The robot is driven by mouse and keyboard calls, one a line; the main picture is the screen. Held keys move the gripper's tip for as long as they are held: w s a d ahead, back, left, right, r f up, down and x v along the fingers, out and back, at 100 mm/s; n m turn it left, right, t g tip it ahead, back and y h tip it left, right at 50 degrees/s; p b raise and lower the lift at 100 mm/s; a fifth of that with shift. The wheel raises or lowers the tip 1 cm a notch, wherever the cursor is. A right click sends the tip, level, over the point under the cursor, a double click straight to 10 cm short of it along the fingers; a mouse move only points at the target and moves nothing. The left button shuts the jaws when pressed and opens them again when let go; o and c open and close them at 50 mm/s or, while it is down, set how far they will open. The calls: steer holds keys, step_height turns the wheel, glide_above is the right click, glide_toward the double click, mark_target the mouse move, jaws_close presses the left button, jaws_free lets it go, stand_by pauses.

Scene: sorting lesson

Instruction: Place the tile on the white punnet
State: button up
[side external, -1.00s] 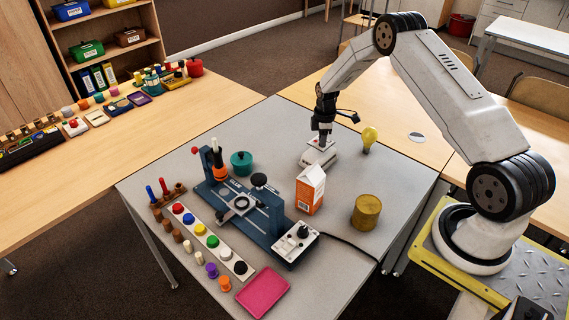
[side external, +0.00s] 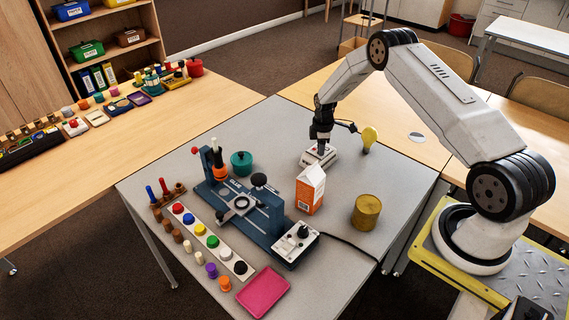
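A low white object that looks like the white punnet (side external: 313,161) stands toward the back of the grey table. My gripper (side external: 319,147) points down directly over it, its tip at or just above the punnet's top. The fingers are small and dark here, so I cannot tell whether they are open or shut. I cannot make out the tile; anything between the fingers or inside the punnet is hidden or too small to see.
An orange and white carton (side external: 310,190) stands in front of the punnet, and a yellow bulb-shaped thing (side external: 369,138) to its right. A yellow cylinder (side external: 367,212), a blue fixture (side external: 262,217), a teal pot (side external: 241,163) and a pink tray (side external: 263,292) occupy the table.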

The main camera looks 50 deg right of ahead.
steer(key=o, duration=0.3)
steer(key=shift+o, duration=0.2)
steer(key=shift+r, duration=0.1)
step_height(320, 180, up, 12)
stand_by(0.6)
stand_by(0.4)
steer(key=shift+r, duration=0.1)
